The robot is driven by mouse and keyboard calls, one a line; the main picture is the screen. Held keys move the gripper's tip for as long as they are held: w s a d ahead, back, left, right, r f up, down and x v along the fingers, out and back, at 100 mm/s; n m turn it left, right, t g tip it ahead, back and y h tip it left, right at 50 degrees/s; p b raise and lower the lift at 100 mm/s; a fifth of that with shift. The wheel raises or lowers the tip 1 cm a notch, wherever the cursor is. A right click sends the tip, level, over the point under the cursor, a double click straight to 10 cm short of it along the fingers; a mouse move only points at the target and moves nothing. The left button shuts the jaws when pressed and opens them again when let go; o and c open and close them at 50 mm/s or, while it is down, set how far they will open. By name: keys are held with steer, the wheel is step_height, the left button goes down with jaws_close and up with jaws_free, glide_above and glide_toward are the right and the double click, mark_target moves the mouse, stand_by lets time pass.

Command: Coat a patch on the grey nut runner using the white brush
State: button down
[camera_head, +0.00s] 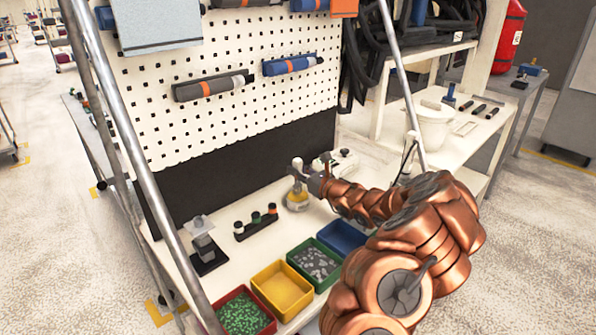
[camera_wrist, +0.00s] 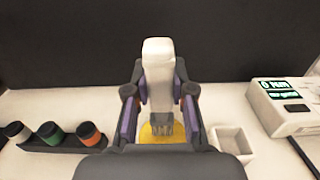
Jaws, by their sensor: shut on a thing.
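My gripper (camera_wrist: 160,108) is shut on the white brush (camera_wrist: 158,72), its fingers on either side of the handle. The brush is upright, with its grey bristles pointing down. In the head view the brush (camera_head: 297,163) stands over a yellow pot (camera_head: 298,199) on the bench. The yellow pot also shows under the bristles in the wrist view (camera_wrist: 178,135); whether they touch its contents I cannot tell. A grey block-like tool on a black stand (camera_head: 204,245), apparently the grey nut runner, stands to the left on the bench, apart from my gripper.
A black rack (camera_wrist: 65,144) with three capped bottles stands left of the pot. A small white tray (camera_wrist: 232,142) and a white device with green displays (camera_wrist: 283,104) are to the right. Red, yellow, green and blue bins line the front edge. A pegboard (camera_head: 160,125) rises behind.

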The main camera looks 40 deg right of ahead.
mark_target(298, 160)
steer(key=shift+f, duration=0.55)
stand_by(1.0)
steer(key=shift+r+p, duration=1.55)
steer(key=shift+r, duration=2.05)
steer(key=shift+f, duration=0.1)
